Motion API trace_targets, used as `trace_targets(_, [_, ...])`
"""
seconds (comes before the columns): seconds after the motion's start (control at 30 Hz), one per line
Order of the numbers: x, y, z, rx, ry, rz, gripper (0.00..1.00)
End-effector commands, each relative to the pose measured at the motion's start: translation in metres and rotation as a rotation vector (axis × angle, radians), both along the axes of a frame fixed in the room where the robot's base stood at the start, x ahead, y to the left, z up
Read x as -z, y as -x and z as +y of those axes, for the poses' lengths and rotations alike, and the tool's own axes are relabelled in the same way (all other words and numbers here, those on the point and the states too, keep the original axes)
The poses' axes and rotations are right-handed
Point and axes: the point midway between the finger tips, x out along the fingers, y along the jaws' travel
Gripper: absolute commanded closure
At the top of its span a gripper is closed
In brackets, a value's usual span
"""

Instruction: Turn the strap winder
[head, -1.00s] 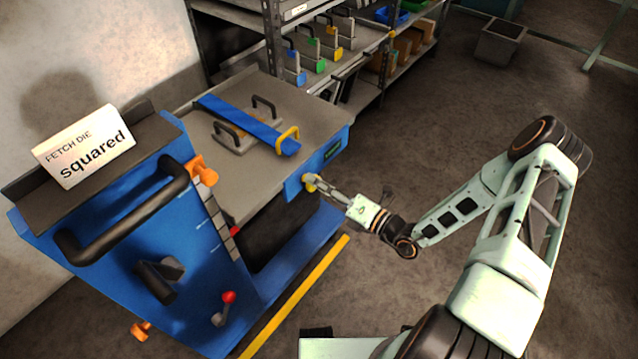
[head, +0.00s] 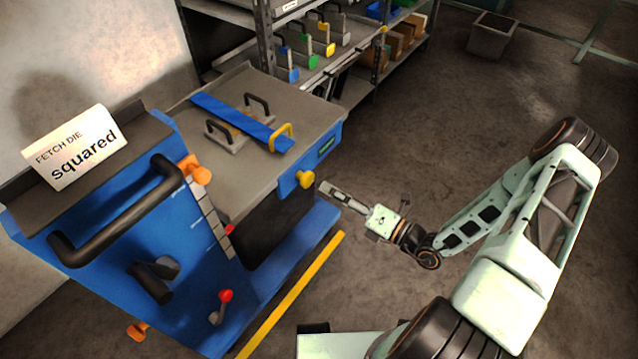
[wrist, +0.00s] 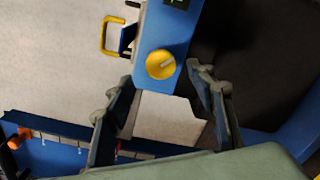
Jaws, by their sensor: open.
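The strap winder appears to be the yellow knob (head: 305,179) on the blue front end of the machine's table. It also shows in the wrist view (wrist: 160,65), round with a pale mark across its face. The blue strap (head: 240,121) lies over a grey die with black handles (head: 224,134) on the table, and a yellow handle (head: 282,136) stands at the strap's near end. My gripper (head: 322,187) is open and empty, just right of the knob and apart from it. In the wrist view its fingers (wrist: 160,95) stand to either side below the knob.
The blue machine (head: 120,240) carries a sign reading "FETCH DIE squared" (head: 75,148), a black bar handle and a red-knobbed lever (head: 225,296). A shelf (head: 345,62) with several coloured-handled dies stands behind.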

Motion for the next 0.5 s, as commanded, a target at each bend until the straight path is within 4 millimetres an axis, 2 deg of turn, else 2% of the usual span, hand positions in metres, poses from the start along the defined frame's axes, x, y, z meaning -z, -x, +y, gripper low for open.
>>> trace_targets(0.03, [0.000,0.006,-0.010,0.003,0.001,0.002,0.50])
trace_targets(0.2, [0.000,0.024,-0.031,0.002,0.000,0.002,0.50])
trace_targets(0.5, [0.000,0.033,-0.041,-0.001,-0.001,0.001,0.50])
